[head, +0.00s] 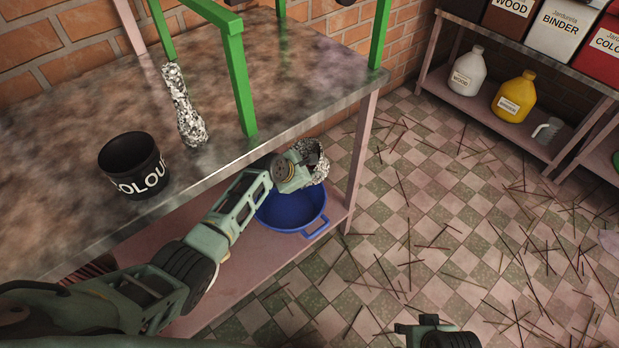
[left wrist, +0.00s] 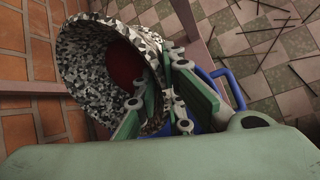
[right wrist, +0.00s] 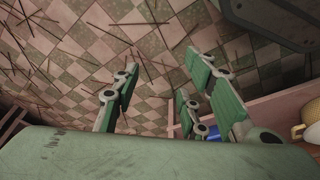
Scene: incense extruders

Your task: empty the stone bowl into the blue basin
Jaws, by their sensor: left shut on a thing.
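The black-and-white speckled stone bowl (head: 315,157) is held above the blue basin (head: 290,217) in the head view, tipped on its side. In the left wrist view its wide mouth (left wrist: 85,48) shows a dark red patch inside; I cannot tell how much it holds. My left gripper (left wrist: 158,80) is shut on the bowl's wall. The basin stands on the pink lower shelf, its inside partly hidden by my left arm; its blue handle shows in the left wrist view (left wrist: 232,88). My right gripper (right wrist: 158,95) is open and empty, away from the bowl.
A green frame (head: 238,80) rises by the worktop's edge. Thin sticks litter the tiled floor. A shelf with white (head: 467,72) and yellow (head: 514,96) jugs is at the right.

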